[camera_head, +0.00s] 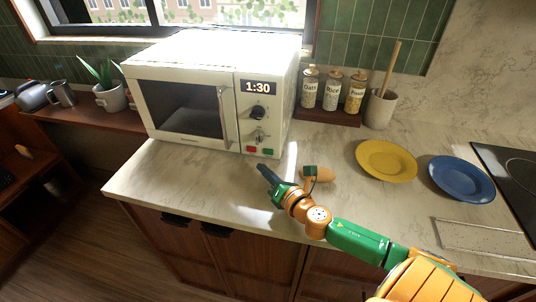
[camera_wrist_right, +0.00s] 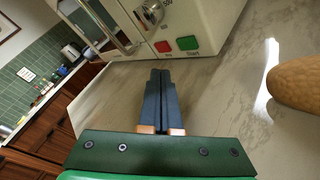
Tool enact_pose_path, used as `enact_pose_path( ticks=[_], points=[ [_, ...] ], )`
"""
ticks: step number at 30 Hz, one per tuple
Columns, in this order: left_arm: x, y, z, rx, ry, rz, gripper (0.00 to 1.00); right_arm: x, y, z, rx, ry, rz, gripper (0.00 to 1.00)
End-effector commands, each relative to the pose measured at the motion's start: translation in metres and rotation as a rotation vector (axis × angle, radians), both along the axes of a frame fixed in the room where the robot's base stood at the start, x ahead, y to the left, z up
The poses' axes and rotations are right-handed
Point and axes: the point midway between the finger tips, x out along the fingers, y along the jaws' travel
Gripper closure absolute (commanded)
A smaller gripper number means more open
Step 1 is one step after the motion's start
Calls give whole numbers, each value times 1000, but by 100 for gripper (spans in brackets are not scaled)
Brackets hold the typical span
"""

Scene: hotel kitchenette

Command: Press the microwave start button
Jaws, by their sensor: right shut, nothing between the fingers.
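The white microwave (camera_head: 190,85) stands on the counter with its door closed and 1:30 on its display. Its green start button (camera_head: 268,152) sits at the lower right of the panel, beside a red button (camera_head: 251,149). In the right wrist view the green button (camera_wrist_right: 188,43), with small lettering under it, and the red button (camera_wrist_right: 162,46) are just beyond my fingertips. My right gripper (camera_head: 263,168) is shut and empty, in front of the panel and apart from the buttons. It also shows in the right wrist view (camera_wrist_right: 160,74). My left gripper is out of view.
A brown, potato-like object (camera_head: 320,174) lies on the counter (camera_head: 205,183) close to my right gripper. A yellow plate (camera_head: 386,160) and a blue plate (camera_head: 461,179) lie to the right. Labelled jars (camera_head: 332,92) and a utensil crock (camera_head: 380,109) stand behind.

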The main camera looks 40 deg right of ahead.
Motion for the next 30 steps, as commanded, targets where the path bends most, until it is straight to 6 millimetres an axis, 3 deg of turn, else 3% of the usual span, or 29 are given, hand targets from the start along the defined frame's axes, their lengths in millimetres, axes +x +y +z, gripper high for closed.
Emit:
enact_pose_path(
  ticks=[10, 30],
  points=[
    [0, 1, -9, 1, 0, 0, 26, 22, -26, 0, -1, -1, 0, 100],
    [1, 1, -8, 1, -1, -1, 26, 23, -28, 1, 0, -1, -1, 100]
  ],
)
